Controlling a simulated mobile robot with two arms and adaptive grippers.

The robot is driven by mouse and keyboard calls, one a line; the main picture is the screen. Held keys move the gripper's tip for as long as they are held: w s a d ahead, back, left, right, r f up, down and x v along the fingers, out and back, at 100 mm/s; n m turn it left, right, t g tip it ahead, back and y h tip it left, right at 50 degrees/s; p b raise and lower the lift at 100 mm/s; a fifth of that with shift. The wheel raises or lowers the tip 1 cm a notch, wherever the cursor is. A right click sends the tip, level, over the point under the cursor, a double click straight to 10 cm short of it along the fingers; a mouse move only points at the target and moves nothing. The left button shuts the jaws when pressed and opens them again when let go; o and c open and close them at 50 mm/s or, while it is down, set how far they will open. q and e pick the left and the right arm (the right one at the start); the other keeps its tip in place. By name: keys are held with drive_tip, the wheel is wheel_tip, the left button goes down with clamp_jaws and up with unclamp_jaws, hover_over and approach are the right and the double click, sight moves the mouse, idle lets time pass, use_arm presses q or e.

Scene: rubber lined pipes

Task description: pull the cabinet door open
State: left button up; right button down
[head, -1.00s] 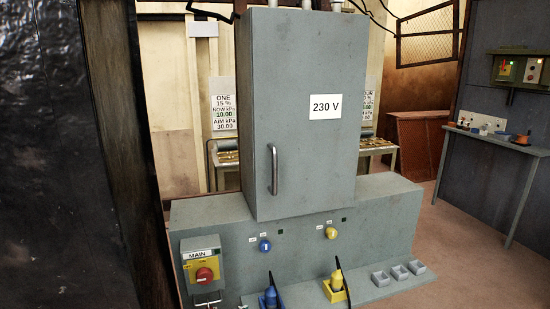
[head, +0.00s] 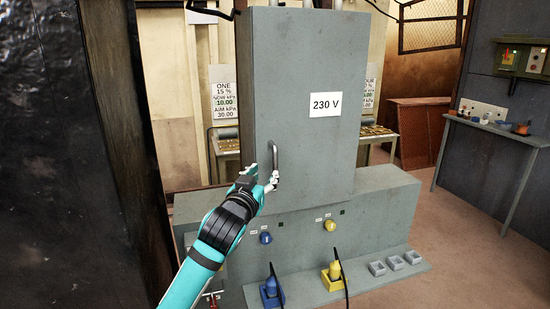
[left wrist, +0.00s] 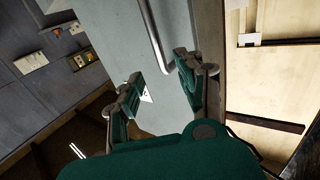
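The grey cabinet door (head: 312,165) with a white "230 V" label (head: 325,104) is closed in the head view. Its upright metal bar handle (head: 275,158) is near the door's left edge. My left gripper (head: 269,175) is at the lower part of the handle, partly covering its lower end. In the left wrist view the handle (left wrist: 155,38) runs down towards the gap between the fingers of my left gripper (left wrist: 157,84). The fingers are apart, with no grip on the handle visible. Whether they touch it I cannot tell. My right gripper is not in view.
The cabinet stands on a grey base (head: 385,205) with blue and yellow sockets. A blue plug (head: 271,287) and a yellow plug (head: 335,271) with black cables stand in front. A side table (head: 500,130) is at right. Open floor (head: 470,250) lies front right.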

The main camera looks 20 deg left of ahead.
sight(275, 163)
use_arm(q)
drive_tip(key=w+p, duration=0.2)
drive_tip(key=w, duration=0.7)
drive_tip(key=shift+w, duration=0.6)
clamp_jaws()
drive_tip(key=shift+f, duration=0.1)
